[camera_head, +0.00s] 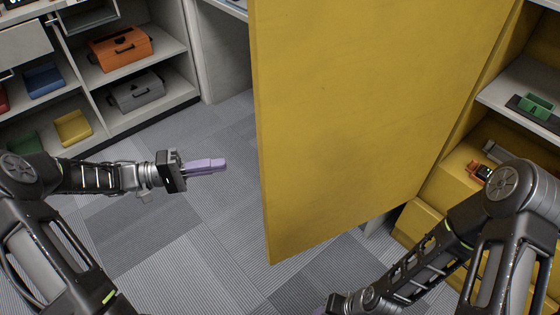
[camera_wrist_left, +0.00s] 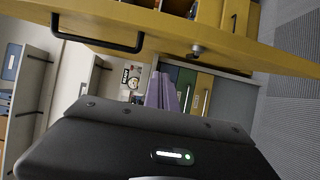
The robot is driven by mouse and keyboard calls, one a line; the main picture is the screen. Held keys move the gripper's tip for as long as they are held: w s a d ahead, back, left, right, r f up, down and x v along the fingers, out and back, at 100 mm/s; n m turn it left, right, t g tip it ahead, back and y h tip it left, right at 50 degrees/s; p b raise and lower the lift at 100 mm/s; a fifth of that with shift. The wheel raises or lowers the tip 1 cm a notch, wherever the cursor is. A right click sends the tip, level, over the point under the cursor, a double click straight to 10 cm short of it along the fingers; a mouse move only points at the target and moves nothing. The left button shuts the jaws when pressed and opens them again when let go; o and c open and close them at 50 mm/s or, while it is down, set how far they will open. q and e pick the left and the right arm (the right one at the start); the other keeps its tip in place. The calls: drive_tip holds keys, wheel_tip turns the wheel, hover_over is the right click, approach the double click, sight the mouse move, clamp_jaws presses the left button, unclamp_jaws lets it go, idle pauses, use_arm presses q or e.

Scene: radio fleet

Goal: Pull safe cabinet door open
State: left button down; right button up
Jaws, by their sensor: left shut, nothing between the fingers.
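The yellow safe cabinet door (camera_head: 350,120) stands swung out from the cabinet at the right and fills the middle of the head view. In the left wrist view its face (camera_wrist_left: 240,40) runs across the top, with a black bar handle (camera_wrist_left: 100,40) and a round metal knob (camera_wrist_left: 197,50). My left gripper (camera_head: 220,164) has purple fingers, is shut and empty, and is left of the door's free edge, apart from it. Its fingers also show in the left wrist view (camera_wrist_left: 162,92).
The open cabinet interior (camera_head: 500,150) at the right has shelves with a green item (camera_head: 537,104) and a small orange-red device (camera_head: 480,170). Grey shelves at the left hold an orange toolbox (camera_head: 120,48), a grey toolbox (camera_head: 136,92) and bins. Carpet (camera_head: 190,240) is clear left of the door.

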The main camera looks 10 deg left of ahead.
sight(261, 172)
use_arm(q)
drive_tip(key=shift+s, duration=0.15)
drive_tip(key=shift+d, duration=0.1)
drive_tip(key=shift+w+d, duration=0.2)
drive_tip(key=shift+d, duration=5.5)
